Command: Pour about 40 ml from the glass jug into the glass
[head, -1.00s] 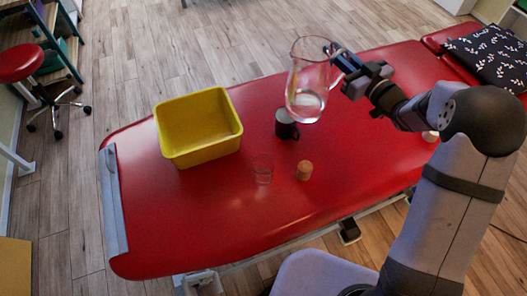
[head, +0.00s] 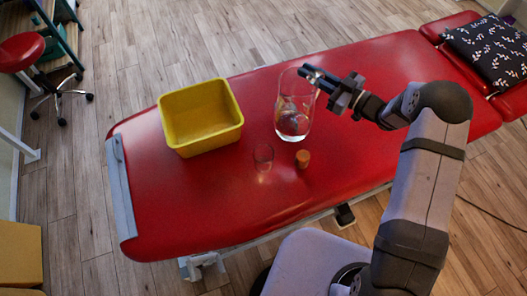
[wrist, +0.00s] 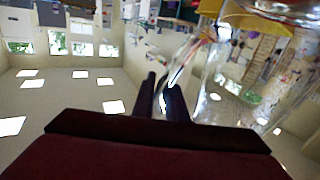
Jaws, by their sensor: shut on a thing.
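The glass jug (head: 294,110) is held by my gripper (head: 312,74) at its handle side, above the red couch and close to upright. It holds a little clear liquid at its bottom. In the wrist view my gripper's dark fingers (wrist: 165,105) are shut on the jug's handle, and the jug's clear wall (wrist: 215,85) fills the right side. The small glass (head: 263,156) stands on the couch, left of and nearer than the jug; it looks empty. The dark mug is mostly hidden behind the jug.
A yellow bin (head: 200,119) stands on the red couch (head: 200,215) left of the jug. A small cork-coloured cylinder (head: 303,158) stands just right of the glass. A patterned cushion (head: 487,52) lies far right. The couch's front left is clear.

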